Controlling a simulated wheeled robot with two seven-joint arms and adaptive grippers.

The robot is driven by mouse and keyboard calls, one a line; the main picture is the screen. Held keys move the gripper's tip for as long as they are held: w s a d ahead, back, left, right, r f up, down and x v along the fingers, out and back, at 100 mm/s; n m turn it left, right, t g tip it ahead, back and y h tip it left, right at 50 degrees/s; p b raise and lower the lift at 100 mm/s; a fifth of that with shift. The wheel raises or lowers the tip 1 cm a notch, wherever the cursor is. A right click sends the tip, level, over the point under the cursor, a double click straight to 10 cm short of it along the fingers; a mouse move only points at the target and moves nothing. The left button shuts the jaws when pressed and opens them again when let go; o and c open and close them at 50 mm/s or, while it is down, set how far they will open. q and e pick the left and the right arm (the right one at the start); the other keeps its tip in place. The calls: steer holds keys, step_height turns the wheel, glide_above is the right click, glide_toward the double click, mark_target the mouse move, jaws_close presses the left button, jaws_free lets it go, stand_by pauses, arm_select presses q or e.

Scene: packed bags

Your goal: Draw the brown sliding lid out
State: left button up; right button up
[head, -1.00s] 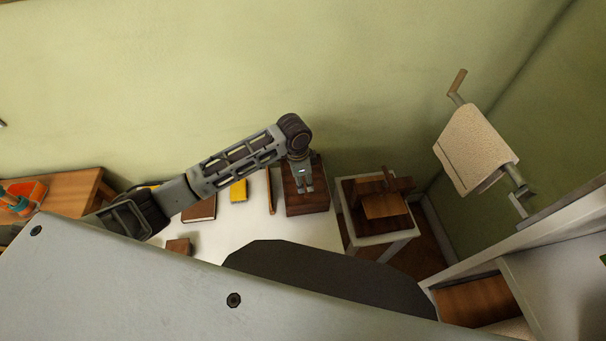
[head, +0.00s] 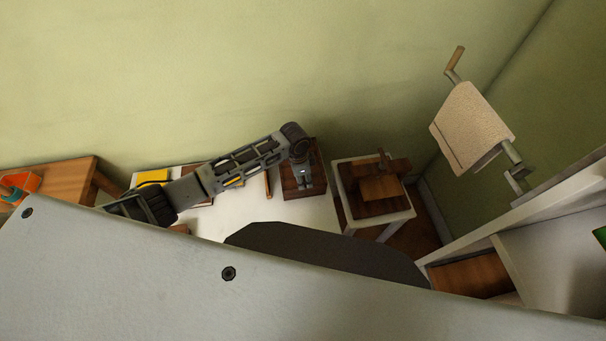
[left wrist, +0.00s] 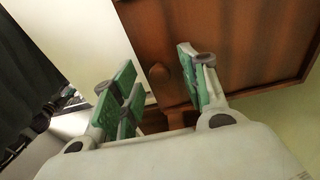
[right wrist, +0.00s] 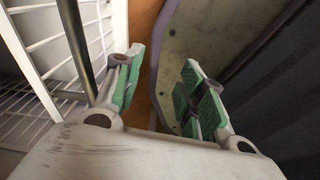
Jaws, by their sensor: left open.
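A dark brown wooden box (head: 318,182) stands at the right end of the white table, partly hidden under my left arm. My left gripper (head: 303,185) points down at the box's near side. In the left wrist view the gripper (left wrist: 158,88) is open, its fingers apart with the knob in the gap beyond them; contact cannot be told. My right gripper (right wrist: 165,85) shows only in its own wrist view, open and empty.
A white side table (head: 401,215) with brown wooden pieces stands just right of the box. Yellow items and a brown book lie left on the white table (head: 300,213). A paper-roll holder (head: 470,125) hangs on the right. A white wire rack (right wrist: 60,50) is beside my right gripper.

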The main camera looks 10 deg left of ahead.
arm_select(q)
jaws_close()
stand_by(0.3)
steer(key=shift+s+d+p, duration=0.35)
steer(key=shift+s+p, duration=0.3)
steer(key=shift+s, duration=0.15)
steer(key=shift+s+d+p, duration=0.3)
steer(key=shift+s+p, duration=0.4)
steer(key=shift+s, duration=0.15)
steer(key=shift+s+d+p, duration=0.35)
steer(key=shift+s+p, duration=0.3)
steer(key=shift+s, duration=0.15)
steer(key=s+d+p, duration=0.2)
steer(key=s+p, duration=0.2)
steer(key=s, duration=0.1)
steer(key=shift+s+d, duration=0.2)
steer(key=shift+s, duration=0.15)
stand_by(1.7)
steer(key=shift+s+d+p, duration=0.3)
steer(key=shift+s+p, duration=0.05)
steer(key=shift+s, duration=0.35)
steer(key=shift+s+d+p, duration=0.3)
steer(key=shift+s+p, duration=0.05)
steer(key=shift+s, duration=0.35)
steer(key=shift+s+d, duration=0.25)
steer(key=shift+s, duration=0.35)
steer(key=shift+s+d, duration=0.2)
steer(key=shift+s, duration=0.4)
